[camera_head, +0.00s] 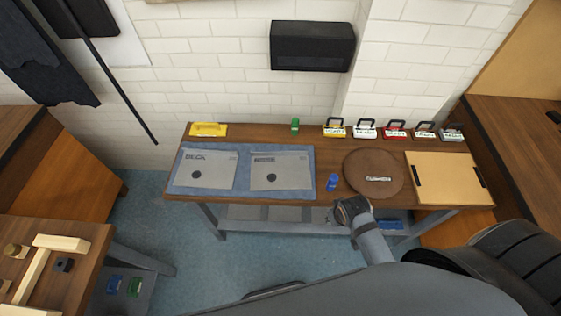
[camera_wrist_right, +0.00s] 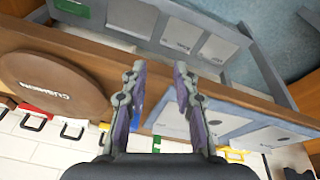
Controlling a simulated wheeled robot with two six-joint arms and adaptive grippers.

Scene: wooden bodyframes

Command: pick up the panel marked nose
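No panel can be read as marked nose. Several handled panels, yellow (camera_head: 335,131), white (camera_head: 365,132), red (camera_head: 396,133), one dark-handled (camera_head: 425,134) and blue (camera_head: 452,136), stand along the bench's back edge; their labels are too small to read. Two grey plates lie on a blue mat (camera_head: 243,190): the left plate (camera_head: 213,177) reads DECK, the right plate's (camera_head: 290,178) label is unclear. My right gripper (camera_wrist_right: 158,70) is open and empty between its fingers; in the head view its wrist (camera_head: 350,208) is at the bench's front edge. My left gripper is not in view.
The bench (camera_head: 330,149) also holds a round brown disc (camera_head: 362,186), a light board (camera_head: 446,184), a small blue item (camera_head: 333,182), a green item (camera_head: 295,125) and a yellow item (camera_head: 208,129). Another table (camera_head: 85,238) with wooden parts stands at the lower left.

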